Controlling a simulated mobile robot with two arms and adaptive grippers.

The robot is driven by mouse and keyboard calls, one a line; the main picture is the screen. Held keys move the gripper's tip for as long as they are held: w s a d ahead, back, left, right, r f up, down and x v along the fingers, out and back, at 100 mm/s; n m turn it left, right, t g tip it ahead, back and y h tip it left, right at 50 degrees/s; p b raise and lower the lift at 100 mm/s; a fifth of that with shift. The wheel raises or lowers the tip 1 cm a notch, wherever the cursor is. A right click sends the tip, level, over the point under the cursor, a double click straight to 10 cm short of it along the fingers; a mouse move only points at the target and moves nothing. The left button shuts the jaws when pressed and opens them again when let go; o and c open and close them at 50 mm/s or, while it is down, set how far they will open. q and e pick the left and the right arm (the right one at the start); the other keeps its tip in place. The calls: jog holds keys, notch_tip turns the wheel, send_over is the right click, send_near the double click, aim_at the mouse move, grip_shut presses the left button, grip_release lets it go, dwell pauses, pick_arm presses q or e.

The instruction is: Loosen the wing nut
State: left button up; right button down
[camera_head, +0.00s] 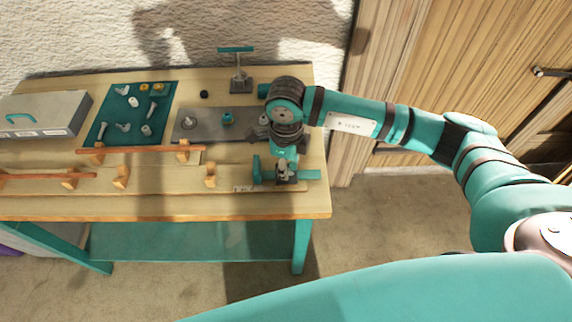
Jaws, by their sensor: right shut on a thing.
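My right gripper (286,176) reaches down from above at the right front of the workbench (150,211). It is shut on a small part at a teal clamp fixture (257,170). That part is where the wing nut would sit, but the fingers and wrist hide it, so its shape and turn cannot be made out. My left gripper is not in view.
A teal mat (127,131) holds several small fittings. A grey plate (203,124), a toolbox (40,116) and a teal T-handled stand (240,75) are behind. Bare wood lies at the front edge.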

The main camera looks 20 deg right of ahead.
jog(key=shift+w+r, duration=0.1)
dwell(0.5)
jog(key=c, duration=1.2)
grip_release()
notch_tip(320, 180, up, 12)
jog(key=shift+f, duration=0.1)
